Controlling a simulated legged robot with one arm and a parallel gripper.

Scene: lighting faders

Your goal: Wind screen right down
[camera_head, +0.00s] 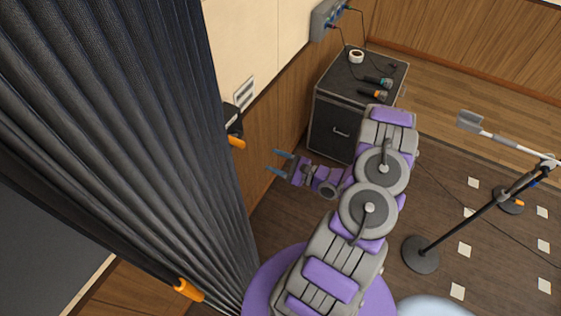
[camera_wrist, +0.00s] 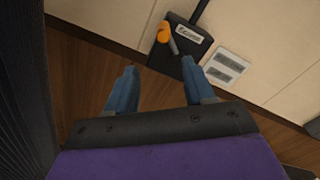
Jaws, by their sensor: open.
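A black wall box (camera_head: 232,118) with an orange-tipped crank (camera_head: 237,142) is on the wall beside the dark curtain. In the wrist view the box (camera_wrist: 186,56) has a white label, and its orange knob (camera_wrist: 164,32) sits on a grey arm at the upper left of the box. A dark rod rises from the box top. My gripper (camera_head: 273,161) has blue fingers, open and empty, pointing left toward the wall below and right of the crank. In the wrist view the open fingers (camera_wrist: 158,66) are in front of the box, apart from the knob. No screen is clearly identifiable.
A dark pleated curtain (camera_head: 120,100) fills the left, with another orange handle (camera_head: 188,290) near its bottom. A white slotted plate (camera_head: 245,92) is beside the box. A black case (camera_head: 345,105) with microphones stands behind my arm. A microphone stand (camera_head: 421,254) is at right.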

